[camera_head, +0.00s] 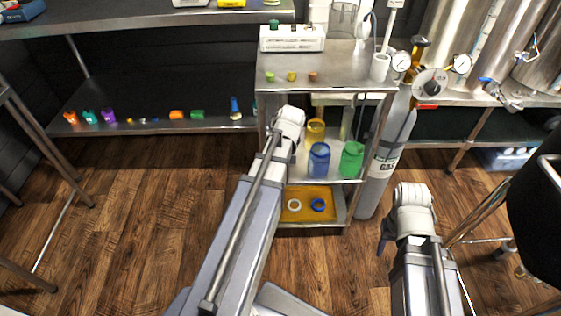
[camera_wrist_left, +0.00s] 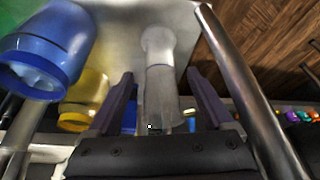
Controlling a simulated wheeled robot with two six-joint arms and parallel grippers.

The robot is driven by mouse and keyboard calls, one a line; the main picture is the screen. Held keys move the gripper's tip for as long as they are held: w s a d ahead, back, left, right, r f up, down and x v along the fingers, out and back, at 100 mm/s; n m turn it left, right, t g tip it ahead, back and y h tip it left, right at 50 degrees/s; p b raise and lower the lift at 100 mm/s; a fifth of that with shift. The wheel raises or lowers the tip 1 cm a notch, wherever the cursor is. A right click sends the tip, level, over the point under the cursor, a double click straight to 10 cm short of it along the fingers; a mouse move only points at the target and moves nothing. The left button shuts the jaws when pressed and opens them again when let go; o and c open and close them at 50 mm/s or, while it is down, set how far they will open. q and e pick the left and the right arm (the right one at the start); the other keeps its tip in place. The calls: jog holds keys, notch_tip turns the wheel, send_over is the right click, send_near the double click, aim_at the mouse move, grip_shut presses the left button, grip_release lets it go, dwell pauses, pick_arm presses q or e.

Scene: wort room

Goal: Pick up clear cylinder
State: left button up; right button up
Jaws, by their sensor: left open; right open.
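The clear cylinder (camera_wrist_left: 160,52) stands out in the left wrist view as a pale, see-through tube with a wider end, over the metal shelf (camera_wrist_left: 120,25). My left gripper (camera_wrist_left: 158,76) is open, with one dark finger on each side of the cylinder. Whether the fingers touch it I cannot tell. In the head view my left arm reaches to the left side of the cart's middle shelf, and it hides its gripper and the cylinder. My right gripper (camera_head: 385,235) is only partly visible, low at the right of the cart, away from the shelf.
A blue jar (camera_head: 319,160), a green jar (camera_head: 352,160) and a yellow jar (camera_head: 316,132) share the middle shelf. A cart leg (camera_wrist_left: 240,90) runs close beside my left gripper. A gas cylinder (camera_head: 385,160) stands right of the cart. The floor in front is open.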

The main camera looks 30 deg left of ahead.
pick_arm(q)
jog(key=b+x, duration=0.2)
jog(key=x, duration=0.1)
jog(key=shift+f+b, duration=0.3)
jog(key=shift+f, duration=0.05)
jog(key=shift+r, duration=0.1)
grip_shut()
